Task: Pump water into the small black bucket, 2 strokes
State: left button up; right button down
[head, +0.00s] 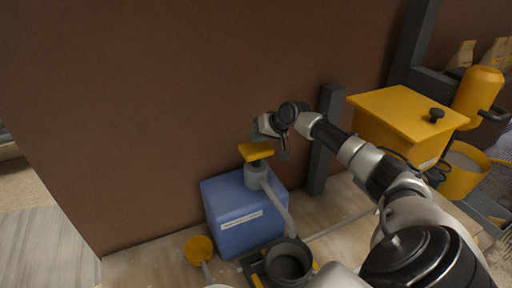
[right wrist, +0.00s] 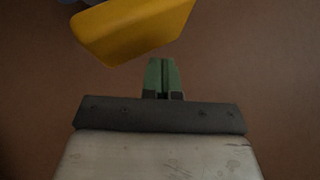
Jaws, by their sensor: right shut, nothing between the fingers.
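A blue water container (head: 236,222) with a white label stands on the bench against the brown wall. A grey pump with a yellow press head (head: 256,151) rises from its top, and its grey spout slopes down to the right. The small black bucket (head: 289,262) stands below the spout's end; its inside looks dark and I cannot tell the water level. My right gripper (head: 262,130) is just above the pump head, shut and empty. In the right wrist view its green fingertips (right wrist: 161,75) are together, with the yellow head (right wrist: 134,30) beyond them. My left gripper is not in view.
A yellow scoop (head: 199,250) lies left of the bucket. A dark upright post (head: 325,140) stands behind my right arm. A yellow box with a black knob (head: 405,112) and a yellow bucket (head: 463,172) are at the right.

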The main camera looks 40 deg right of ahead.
aim_at(262, 148)
jog(key=shift+f, duration=0.15)
jog(key=shift+f, duration=0.25)
jog(key=shift+s+f+b, duration=0.1)
jog(key=shift+f+b, duration=1.2)
jog(key=shift+f, duration=1.25)
dwell(1.9)
jog(key=shift+r, duration=0.1)
jog(key=shift+r+p, duration=2.45)
jog(key=shift+r, duration=0.35)
jog(key=shift+r, duration=0.1)
jog(key=shift+r, duration=0.25)
notch_tip(262, 148, up, 4)
jog(key=p, duration=0.4)
jog(key=shift+r+p, duration=0.25)
jog(key=shift+p, duration=0.05)
